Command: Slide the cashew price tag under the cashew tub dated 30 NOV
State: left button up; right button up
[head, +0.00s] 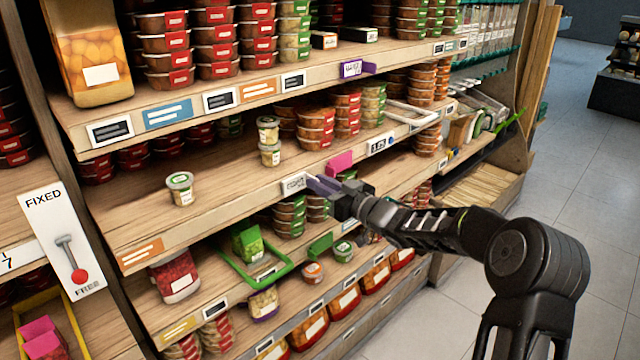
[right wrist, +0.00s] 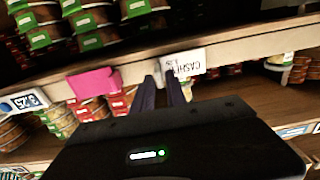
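The cashew price tag (head: 294,185) is a white card on the front edge of the middle shelf. In the right wrist view the tag (right wrist: 188,63) reads CASHEW upside down. My right gripper (head: 318,183) is at the tag's right end in the head view, its two purple fingers slightly apart. In the wrist view the fingertips (right wrist: 160,78) reach the tag's end; I see no clear grip. A small green-and-white tub (head: 180,188) stands alone on the middle shelf, and two similar tubs (head: 269,142) are stacked farther back. No date is legible. My left gripper is not in view.
A pink tag (head: 340,163) sits on the shelf edge just right of my gripper; it also shows in the wrist view (right wrist: 93,83). The middle shelf has bare wood around the lone tub.

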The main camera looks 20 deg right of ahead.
jog(key=shift+o, duration=1.2)
jog(key=b+v, duration=0.1)
jog(key=v, duration=0.6)
jog(key=shift+s, duration=0.4)
